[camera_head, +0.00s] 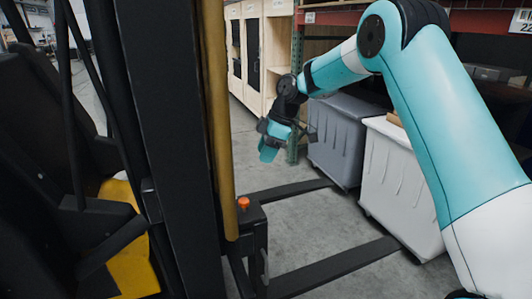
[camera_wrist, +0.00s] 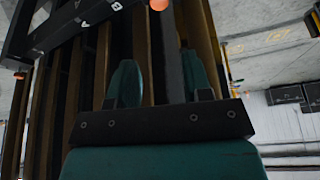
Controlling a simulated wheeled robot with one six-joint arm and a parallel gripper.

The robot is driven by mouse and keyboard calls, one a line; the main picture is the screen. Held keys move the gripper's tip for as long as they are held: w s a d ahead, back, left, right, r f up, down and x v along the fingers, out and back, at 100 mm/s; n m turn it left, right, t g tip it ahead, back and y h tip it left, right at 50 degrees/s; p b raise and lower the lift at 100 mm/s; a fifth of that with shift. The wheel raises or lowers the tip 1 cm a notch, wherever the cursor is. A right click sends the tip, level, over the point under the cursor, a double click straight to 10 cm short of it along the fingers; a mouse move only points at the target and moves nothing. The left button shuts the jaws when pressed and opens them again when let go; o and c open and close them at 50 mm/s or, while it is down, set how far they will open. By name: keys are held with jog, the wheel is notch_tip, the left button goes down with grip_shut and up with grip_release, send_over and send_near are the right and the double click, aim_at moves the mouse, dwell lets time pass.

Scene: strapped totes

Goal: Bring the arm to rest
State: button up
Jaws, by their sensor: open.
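My gripper (camera_head: 276,140) hangs in the air at the end of my teal and white arm, pointing down. It is left of the grey tote (camera_head: 348,135) and above the floor. In the wrist view my gripper (camera_wrist: 163,78) shows two teal fingers set apart, with nothing seen held between them. The white tote (camera_head: 395,190) stands at the right, partly hidden by my arm. No strap can be made out clearly.
A black and yellow forklift mast (camera_head: 165,130) fills the left, close to the camera. An orange knob (camera_head: 243,202) sits on its side. Dark forks (camera_head: 330,268) reach right, low over the floor. Wooden cabinets (camera_head: 250,45) and a rack beam (camera_head: 490,21) stand behind.

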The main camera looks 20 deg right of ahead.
dwell(0.4)
jog(key=s+a+r+m, duration=0.2)
jog(key=s+a+r, duration=0.2)
jog(key=s, duration=0.4)
jog(key=s+a+r+m, duration=0.1)
jog(key=s+a+r, duration=0.3)
jog(key=s, duration=0.3)
jog(key=s+a+m+g, duration=0.1)
jog(key=s+m, duration=0.4)
jog(key=s, duration=1.7)
jog(key=shift+s+a+f, duration=0.2)
jog(key=shift+s+a, duration=0.1)
jog(key=shift+a, duration=0.35)
